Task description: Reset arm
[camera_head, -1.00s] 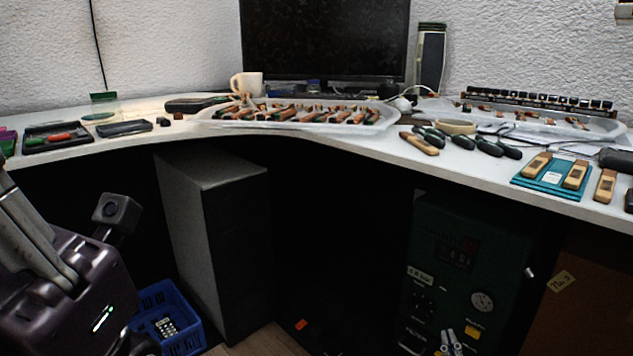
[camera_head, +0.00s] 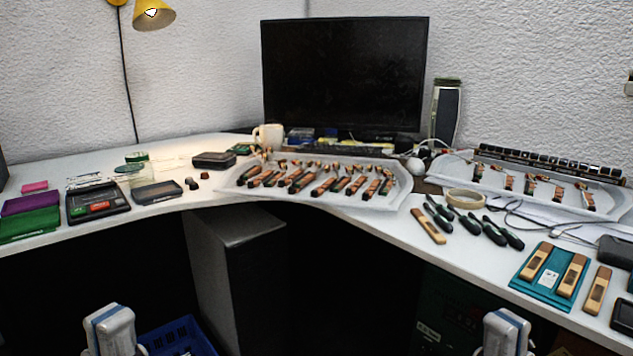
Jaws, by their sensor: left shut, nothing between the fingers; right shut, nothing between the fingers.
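A grey-white part of my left arm with a blue band (camera_head: 112,330) shows at the bottom left edge, below and in front of the desk. A similar part of my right arm (camera_head: 503,333) shows at the bottom edge, right of the middle. Both are apart from the desk top. The fingers of my left and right grippers do not show; they are hidden or below the frame.
The corner desk holds a white tray of piano action parts (camera_head: 232,194), a second tray (camera_head: 520,198), a monitor (camera_head: 345,75), black-handled tools (camera_head: 470,222) and a teal mat (camera_head: 533,290). A cabinet (camera_head: 215,285) and a blue crate (camera_head: 190,338) stand below.

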